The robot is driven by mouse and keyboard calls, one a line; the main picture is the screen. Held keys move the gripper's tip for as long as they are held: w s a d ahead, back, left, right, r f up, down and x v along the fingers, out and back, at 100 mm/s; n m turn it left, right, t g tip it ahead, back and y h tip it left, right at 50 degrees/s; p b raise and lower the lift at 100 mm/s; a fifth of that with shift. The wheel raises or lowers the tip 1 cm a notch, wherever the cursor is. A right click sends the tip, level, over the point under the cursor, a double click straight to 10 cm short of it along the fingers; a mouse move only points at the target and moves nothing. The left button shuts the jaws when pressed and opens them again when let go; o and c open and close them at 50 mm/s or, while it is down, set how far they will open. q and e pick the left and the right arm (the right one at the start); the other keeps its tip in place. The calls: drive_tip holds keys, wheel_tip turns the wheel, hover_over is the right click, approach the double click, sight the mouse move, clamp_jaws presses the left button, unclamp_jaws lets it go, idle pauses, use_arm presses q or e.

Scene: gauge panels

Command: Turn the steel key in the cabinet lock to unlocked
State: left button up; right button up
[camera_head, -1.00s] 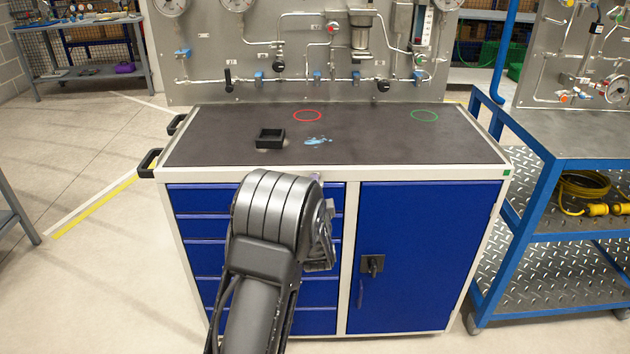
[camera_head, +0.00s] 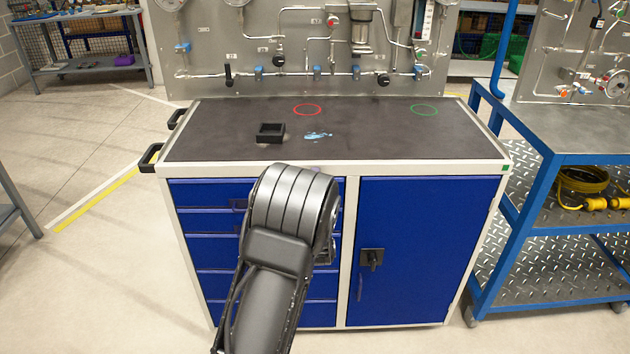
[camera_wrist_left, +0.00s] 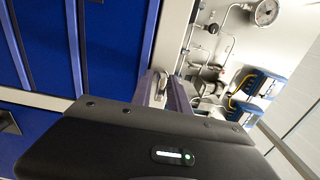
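The lock (camera_head: 364,257) is a dark plate on the blue cabinet door (camera_head: 420,230). A small grey key-like piece (camera_head: 374,260) sits on it, pointing downward; its exact angle is too small to read. My left gripper (camera_wrist_left: 165,90) is in front of the cabinet, left of the lock and apart from it. In the head view it is mostly hidden behind my wrist. In the left wrist view its two fingers show a gap, with no key between them. A dark plate, likely the lock, shows at that view's left edge. My right gripper is in neither view.
Blue drawers (camera_head: 205,250) fill the cabinet's left side. A blue cart (camera_head: 545,160) stands at the right. Space before the door is clear.

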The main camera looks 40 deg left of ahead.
use_arm(q)
drive_tip(key=shift+o, duration=0.9)
drive_tip(key=v, duration=0.7)
drive_tip(key=shift+s+d, duration=0.25)
drive_tip(key=shift+s, duration=0.05)
